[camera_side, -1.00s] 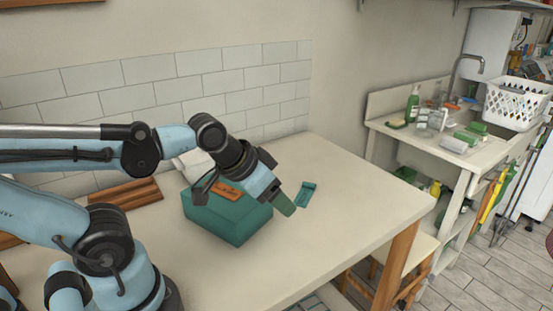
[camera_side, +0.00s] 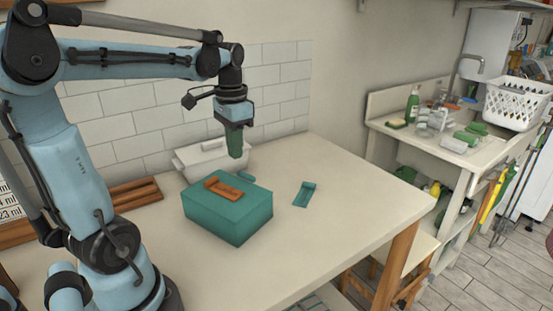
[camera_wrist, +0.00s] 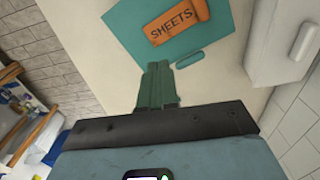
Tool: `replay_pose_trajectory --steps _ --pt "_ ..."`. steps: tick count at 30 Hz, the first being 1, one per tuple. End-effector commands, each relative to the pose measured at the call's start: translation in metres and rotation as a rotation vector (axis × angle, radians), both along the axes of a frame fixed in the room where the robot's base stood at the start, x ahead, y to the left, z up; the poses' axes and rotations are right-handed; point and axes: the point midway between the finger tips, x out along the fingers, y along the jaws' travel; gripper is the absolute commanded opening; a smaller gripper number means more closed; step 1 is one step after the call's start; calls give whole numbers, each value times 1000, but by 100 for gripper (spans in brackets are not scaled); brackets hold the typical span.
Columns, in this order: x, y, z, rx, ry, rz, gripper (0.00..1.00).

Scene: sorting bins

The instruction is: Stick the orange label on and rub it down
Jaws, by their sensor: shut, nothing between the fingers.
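My gripper (camera_side: 235,155) points down above the table, behind and above the box, clear of the label. Its green fingers are shut together with nothing between them; they also show in the wrist view (camera_wrist: 158,80), beside the box (camera_wrist: 128,40).
A teal strip with a curled end (camera_side: 304,194) lies on the table right of the box. A small teal piece (camera_side: 246,177) lies behind the box. A white lidded container (camera_side: 200,158) and brown wooden slats (camera_side: 137,195) stand nearby. The table's front right is clear.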

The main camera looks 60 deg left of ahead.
Motion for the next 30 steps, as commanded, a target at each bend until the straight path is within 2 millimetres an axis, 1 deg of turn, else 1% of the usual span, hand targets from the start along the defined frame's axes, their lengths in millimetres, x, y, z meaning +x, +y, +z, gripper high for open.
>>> replay_pose_trajectory --steps 12,15,21,30 --pt "0 0 -42 1 -2 0 0" --pt "0 0 -50 1 -2 0 0" --pt "0 -1 -57 1 -3 0 0" --pt "0 -1 -58 1 -3 0 0"
